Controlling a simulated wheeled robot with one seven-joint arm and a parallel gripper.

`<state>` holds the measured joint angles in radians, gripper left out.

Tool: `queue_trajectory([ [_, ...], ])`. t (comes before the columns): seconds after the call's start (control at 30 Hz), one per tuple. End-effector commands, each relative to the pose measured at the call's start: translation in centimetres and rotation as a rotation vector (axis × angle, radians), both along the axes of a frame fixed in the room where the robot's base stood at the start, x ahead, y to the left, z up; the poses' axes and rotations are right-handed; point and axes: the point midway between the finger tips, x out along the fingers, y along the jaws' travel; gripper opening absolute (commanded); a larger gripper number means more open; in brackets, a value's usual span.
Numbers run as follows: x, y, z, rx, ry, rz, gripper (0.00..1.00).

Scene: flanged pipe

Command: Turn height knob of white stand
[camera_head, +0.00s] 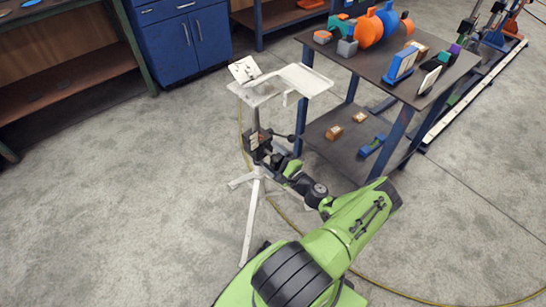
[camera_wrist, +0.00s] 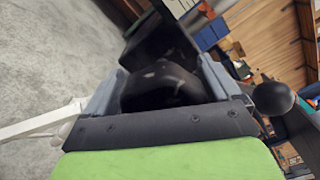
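The white stand (camera_head: 306,80) has a flat tray top and splayed legs, and it stands upright on the floor left of the workbench. A black clamp block (camera_head: 258,142) sits midway up its column. My gripper (camera_head: 281,162) is beside that block on its right side. In the wrist view, a dark rounded knob (camera_wrist: 160,88) lies between my two grey-blue fingers (camera_wrist: 160,82). The fingers are wide apart, one on each side of it, and I cannot tell if they press on it. The head view hides the knob behind my gripper.
A black ball-ended handle (camera_wrist: 272,98) is close to the right finger in the wrist view. A dark two-level workbench (camera_head: 395,80) with several colourful parts stands close on the right. A blue cabinet (camera_head: 180,40) is at the back. A hose (camera_head: 400,294) lies on the floor; floor at left is clear.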

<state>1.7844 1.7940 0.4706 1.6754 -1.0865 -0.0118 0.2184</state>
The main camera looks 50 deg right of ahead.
Motion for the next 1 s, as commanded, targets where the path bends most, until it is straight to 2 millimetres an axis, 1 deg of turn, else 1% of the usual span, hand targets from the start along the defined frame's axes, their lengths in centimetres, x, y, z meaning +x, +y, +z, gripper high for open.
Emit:
queue_trajectory([
  [0.27, 0.0, -0.1, 0.1, -0.002, -0.002, -0.002, 0.98],
  [0.37, -0.4, -0.1, 0.2, -0.002, -0.002, -0.004, 0.98],
  [0.47, -2.1, 0.2, 0.3, 0.000, -0.002, -0.005, 0.98],
  [0.8, -11.5, 1.8, 0.3, -0.001, -0.001, -0.008, 0.98],
  [0.9, -13.6, 2.3, 0.2, -0.001, -0.002, -0.005, 0.98],
  [1.0, -14.9, 2.6, 0.2, -0.002, -0.002, -0.004, 0.98],
])
